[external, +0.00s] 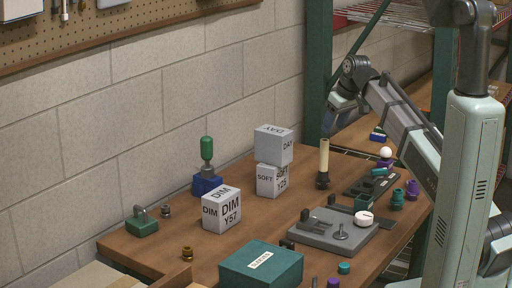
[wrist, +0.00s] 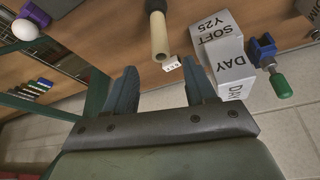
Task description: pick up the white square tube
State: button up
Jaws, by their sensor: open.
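A pale cream tube (external: 323,157) stands upright in a dark base on the wooden table; it is the nearest match to the white square tube, though it looks round. It also shows in the wrist view (wrist: 159,38), ahead of the fingers with its free end toward me. My gripper (wrist: 162,84) is open, with nothing seen between its two blue-grey fingers. In the external view my gripper (external: 341,103) hangs above and slightly right of the tube, apart from it. A small white tag (wrist: 172,64) shows beside the tube's end.
Two stacked white lettered blocks (external: 272,162) stand close left of the tube. A white DIM block (external: 221,209), a blue-and-green part (external: 207,166), a grey plate (external: 326,232) and a dark green box (external: 262,266) are also on the table. A green shelf post (external: 318,70) stands behind.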

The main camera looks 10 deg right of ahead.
jog(key=shift+o, duration=0.3)
jog(key=o, duration=0.7)
jog(key=shift+c, duration=0.2)
jog(key=w+a+f+n+g+h, duration=0.1)
jog(key=w+a+f+n+g, duration=0.15)
jog(key=w+a, duration=0.55)
jog(key=w+a+f+n+g+h, duration=0.1)
jog(key=w+a+f+n, duration=0.3)
jog(key=w, duration=0.9)
jog(key=shift+m, duration=0.75)
jog(key=f, duration=0.5)
jog(key=a+f, duration=0.1)
jog(key=f, duration=0.1)
jog(key=shift+s+f, duration=0.15)
jog(key=shift+s, duration=0.15)
jog(key=shift+a+f, duration=0.1)
jog(key=shift+f, duration=2.85)
